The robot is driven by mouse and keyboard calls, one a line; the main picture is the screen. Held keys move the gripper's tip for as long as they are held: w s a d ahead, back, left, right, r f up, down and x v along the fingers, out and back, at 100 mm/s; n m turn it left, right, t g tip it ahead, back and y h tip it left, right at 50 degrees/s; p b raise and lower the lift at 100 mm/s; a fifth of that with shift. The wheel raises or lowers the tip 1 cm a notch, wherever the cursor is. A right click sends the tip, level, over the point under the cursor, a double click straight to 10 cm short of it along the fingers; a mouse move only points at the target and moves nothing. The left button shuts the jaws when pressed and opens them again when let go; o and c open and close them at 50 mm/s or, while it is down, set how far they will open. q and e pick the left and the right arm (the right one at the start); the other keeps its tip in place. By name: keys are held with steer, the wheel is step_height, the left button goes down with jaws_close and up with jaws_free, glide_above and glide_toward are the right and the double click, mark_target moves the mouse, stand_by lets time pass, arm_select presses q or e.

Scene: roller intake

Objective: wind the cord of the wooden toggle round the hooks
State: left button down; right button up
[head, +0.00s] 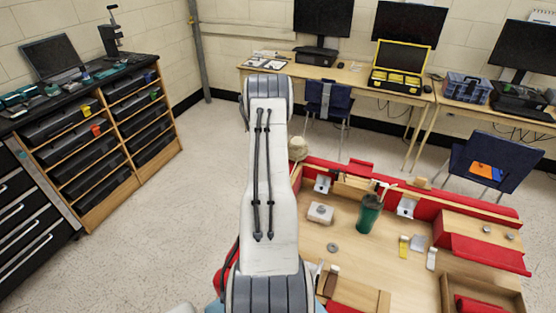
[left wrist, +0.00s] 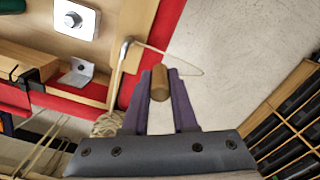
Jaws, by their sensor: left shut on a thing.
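The wooden toggle (left wrist: 160,86), a short brown peg, is between the purple fingers of my left gripper (left wrist: 159,76), which is shut on it. A thin pale cord (left wrist: 184,58) runs from a metal hook (left wrist: 127,44), swings out to the right in a slack loop and bends back towards the toggle. The hook stands by the red edge of the wooden board, left of the gripper and apart from it. Other hooks cannot be made out. In the head view my own arm hides the left gripper, toggle and hook. My right gripper is not in view.
A ball of twine (left wrist: 105,123) lies near the gripper's left. A bolted plate (left wrist: 76,20) and a metal bracket (left wrist: 73,72) sit on the board. Open floor lies left of the bench.

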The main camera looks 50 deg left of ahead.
arm_select(q)
steer(key=shift+s+d, duration=0.15)
steer(key=shift+s, duration=0.55)
steer(key=s+d, duration=0.1)
steer(key=s, duration=0.1)
steer(key=s+d, duration=0.2)
steer(key=s, duration=0.1)
steer(key=s+d+p, duration=0.1)
steer(key=s, duration=0.1)
steer(key=shift+s+d, duration=0.35)
steer(key=shift+d, duration=0.05)
steer(key=s+d, duration=0.1)
steer(key=d, duration=0.1)
steer(key=s+d, duration=0.2)
